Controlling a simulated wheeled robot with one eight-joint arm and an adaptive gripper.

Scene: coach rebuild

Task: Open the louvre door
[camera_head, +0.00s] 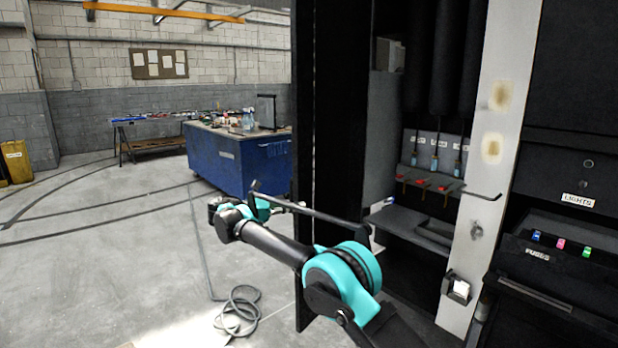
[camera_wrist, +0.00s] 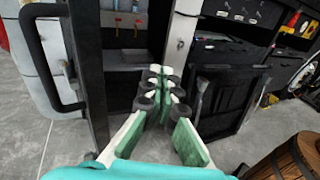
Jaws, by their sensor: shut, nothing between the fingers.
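The louvre door is a tall dark panel (camera_head: 304,120) seen nearly edge-on in the head view. It stands open, swung out from a cabinet whose inside shows to its right. In the wrist view the door edge (camera_wrist: 92,70) is at the left, with a dark D-shaped handle (camera_wrist: 38,58) on its left face. My gripper (camera_wrist: 158,78) is shut and empty. In the wrist view it appears to the right of the door edge, apart from the handle. Its fingertips are small and partly hidden behind my arm in the head view; contact with the door cannot be told.
Inside the cabinet, red-handled levers (camera_head: 420,183) hang below a small panel. A pale post (camera_head: 487,150) and a fuse box (camera_head: 560,250) stand to the right. A blue workbench (camera_head: 235,160) is behind. A wooden barrel (camera_wrist: 290,158) is at lower right. The left floor is mostly open, with a coiled cable (camera_head: 240,305).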

